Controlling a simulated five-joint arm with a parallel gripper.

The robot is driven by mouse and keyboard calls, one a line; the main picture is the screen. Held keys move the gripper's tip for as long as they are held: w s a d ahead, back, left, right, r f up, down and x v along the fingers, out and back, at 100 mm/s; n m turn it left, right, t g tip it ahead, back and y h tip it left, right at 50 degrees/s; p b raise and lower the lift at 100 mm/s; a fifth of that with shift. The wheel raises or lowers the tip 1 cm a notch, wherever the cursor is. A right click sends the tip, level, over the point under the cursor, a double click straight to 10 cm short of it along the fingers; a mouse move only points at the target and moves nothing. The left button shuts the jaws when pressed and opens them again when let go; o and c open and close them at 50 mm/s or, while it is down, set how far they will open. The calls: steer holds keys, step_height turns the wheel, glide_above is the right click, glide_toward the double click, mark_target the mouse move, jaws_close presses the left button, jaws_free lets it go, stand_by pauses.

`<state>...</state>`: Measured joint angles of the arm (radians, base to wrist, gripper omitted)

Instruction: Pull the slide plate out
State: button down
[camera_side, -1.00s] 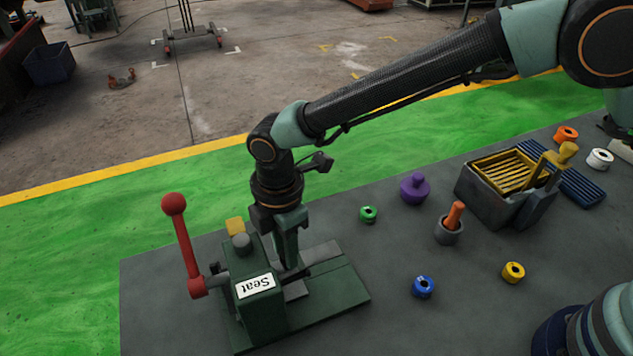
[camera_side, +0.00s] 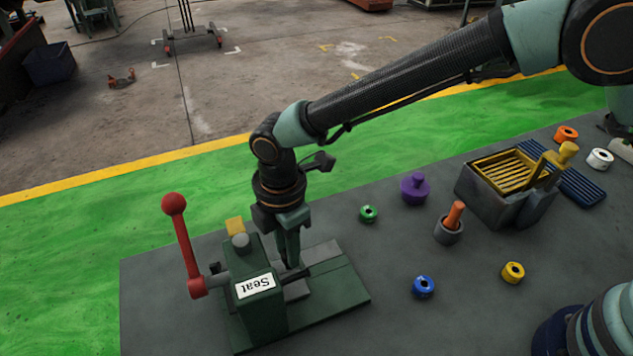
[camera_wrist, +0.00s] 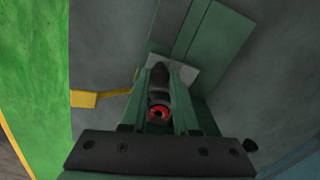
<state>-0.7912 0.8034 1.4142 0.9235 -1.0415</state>
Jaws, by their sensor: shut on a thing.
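The green press-like fixture (camera_side: 262,305) with a "Seat" label stands at the front left of the bench on a green base. A grey slide plate (camera_side: 296,290) lies on that base beside the fixture, and it shows as a grey patch in the wrist view (camera_wrist: 188,72). My gripper (camera_side: 290,262) points down over it. Whether the handle joins the plate is hidden.
Several coloured rings, a purple knob (camera_side: 414,188), a grey cup (camera_side: 448,229) and a bin (camera_side: 495,200) stand to the right. Bench between is clear.

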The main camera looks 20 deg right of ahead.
steer(key=d, duration=0.9)
steer(key=shift+d+r, duration=0.1)
steer(key=shift+r, duration=0.05)
steer(key=c, duration=0.7)
jaws_free()
steer(key=shift+o, duration=0.2)
step_height(320, 180, up, 12)
